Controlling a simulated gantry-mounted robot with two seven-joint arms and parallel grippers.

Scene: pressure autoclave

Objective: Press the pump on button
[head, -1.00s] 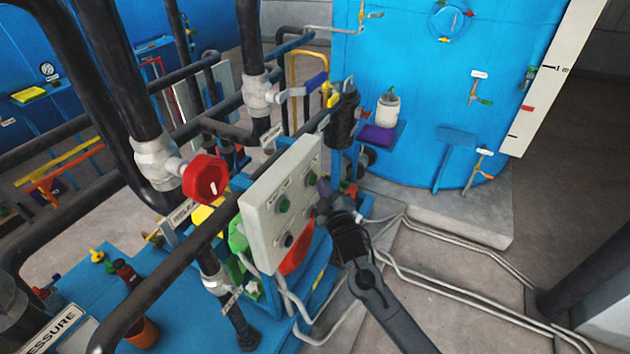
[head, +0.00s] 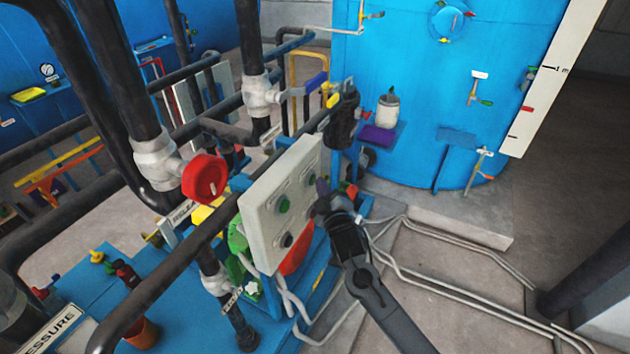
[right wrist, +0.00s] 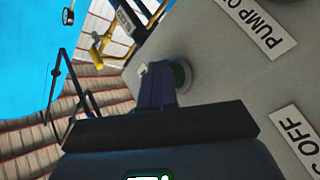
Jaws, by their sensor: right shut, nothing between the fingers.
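A pale grey control panel (head: 262,222) with several labelled buttons faces me in the head view. A green button (head: 284,205) and a black button (head: 288,240) show on its left part. My right gripper (head: 321,190) is shut and empty at the panel's right part, hiding what is behind it. In the right wrist view the shut fingers (right wrist: 153,78) reach a green button (right wrist: 182,75) and partly cover it. I cannot tell whether they touch it. A partly cut-off label reading "PUMP O" (right wrist: 262,25) is nearby. My left gripper is not in view.
A black pipe (head: 200,250) runs past the panel's left side. A red round knob (head: 205,179) sits beyond it. A large blue tank (head: 440,80) stands behind. Grey conduits (head: 455,287) cross the floor at right, where the space is mostly open.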

